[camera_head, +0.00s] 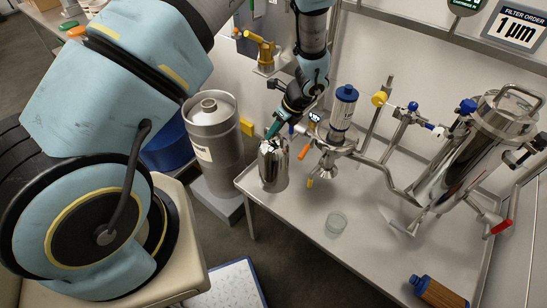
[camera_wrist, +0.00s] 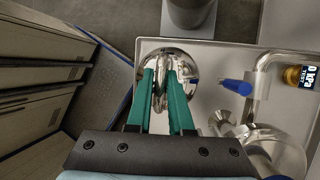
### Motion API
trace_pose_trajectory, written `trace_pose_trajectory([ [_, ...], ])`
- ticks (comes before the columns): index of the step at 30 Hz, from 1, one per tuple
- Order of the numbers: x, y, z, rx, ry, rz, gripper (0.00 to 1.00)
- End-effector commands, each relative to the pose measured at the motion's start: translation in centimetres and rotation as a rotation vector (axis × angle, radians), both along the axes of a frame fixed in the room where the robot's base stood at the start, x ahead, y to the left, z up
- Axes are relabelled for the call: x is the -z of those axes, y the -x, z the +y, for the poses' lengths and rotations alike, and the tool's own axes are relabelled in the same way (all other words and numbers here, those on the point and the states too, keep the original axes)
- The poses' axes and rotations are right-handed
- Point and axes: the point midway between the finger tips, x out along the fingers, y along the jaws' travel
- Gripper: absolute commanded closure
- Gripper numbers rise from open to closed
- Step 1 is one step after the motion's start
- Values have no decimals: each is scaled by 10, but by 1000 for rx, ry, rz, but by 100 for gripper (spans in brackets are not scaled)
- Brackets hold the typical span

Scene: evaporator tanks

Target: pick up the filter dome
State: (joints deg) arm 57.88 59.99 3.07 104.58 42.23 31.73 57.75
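The filter dome (camera_head: 274,168) is a shiny steel cylinder with a rounded top. It stands upright at the left end of the steel table in the head view. In the wrist view its mirror-like top (camera_wrist: 183,62) lies under my fingertips. My gripper (camera_head: 271,134) has teal fingers and points down onto the top of the dome. In the wrist view the gripper fingers (camera_wrist: 161,80) are a small gap apart, one on each side of a metal part on the dome's top. I cannot tell whether they press on it.
A filter housing with a blue cap (camera_head: 344,105) and pipework with an orange-handled valve stand close to the right of the dome. A glass dish (camera_head: 336,223) sits on the table (camera_head: 375,235). A steel tank (camera_head: 215,145) stands left of the table.

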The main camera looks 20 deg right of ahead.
Motion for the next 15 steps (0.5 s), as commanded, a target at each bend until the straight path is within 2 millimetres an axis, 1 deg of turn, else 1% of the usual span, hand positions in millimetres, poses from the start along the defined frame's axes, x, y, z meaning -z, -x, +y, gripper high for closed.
trace_pose_trajectory([
  [1,0,0,0,0,0,0,87],
  [4,0,0,0,0,0,0,99],
  [5,0,0,0,0,0,0,100],
  [15,0,0,0,0,0,0,100],
])
